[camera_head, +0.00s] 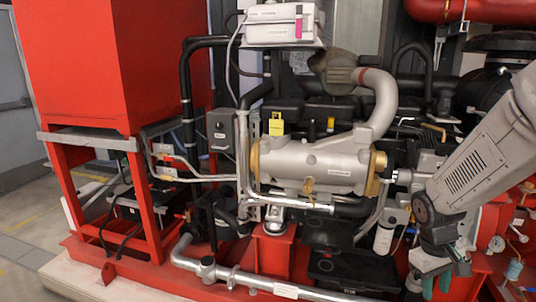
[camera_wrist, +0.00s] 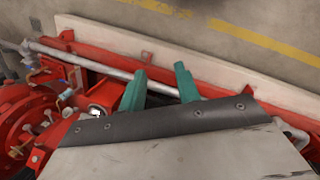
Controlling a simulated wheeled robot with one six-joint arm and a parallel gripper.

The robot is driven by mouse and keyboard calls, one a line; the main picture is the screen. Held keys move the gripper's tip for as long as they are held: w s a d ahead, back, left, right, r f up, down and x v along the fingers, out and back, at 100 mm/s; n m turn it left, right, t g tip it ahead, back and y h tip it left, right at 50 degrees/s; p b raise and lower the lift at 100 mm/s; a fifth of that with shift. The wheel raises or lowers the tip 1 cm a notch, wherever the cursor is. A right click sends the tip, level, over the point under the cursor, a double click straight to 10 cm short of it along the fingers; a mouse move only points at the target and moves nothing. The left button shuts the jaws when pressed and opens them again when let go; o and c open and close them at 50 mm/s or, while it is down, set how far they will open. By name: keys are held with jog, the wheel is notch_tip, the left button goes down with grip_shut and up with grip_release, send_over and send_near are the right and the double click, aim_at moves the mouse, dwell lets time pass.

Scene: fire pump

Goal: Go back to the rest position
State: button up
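My gripper (camera_wrist: 160,86) shows in the wrist view with two green fingers spread apart and nothing between them. In the head view my gripper (camera_head: 436,284) hangs at the lower right, pointing down, below my grey arm. It is over the red base frame (camera_head: 140,283) of the fire pump. The grey engine body (camera_head: 315,160) stands left of my arm in the head view.
A silver pipe (camera_head: 240,278) runs along the frame. A red tank (camera_head: 80,60) stands at the left. Floor with a yellow line (camera_wrist: 265,42) is clear beyond the pale plinth (camera_wrist: 90,32).

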jog(key=s+a+r+m+t+y, duration=0.1)
jog(key=s+a+r+t+y, duration=0.1)
jog(key=s+a+r, duration=1.1)
jog(key=s+r, duration=0.4)
jog(key=shift+a+r+m+t, duration=0.2)
jog(key=shift+a+m+t, duration=0.2)
jog(key=shift+o, duration=0.5)
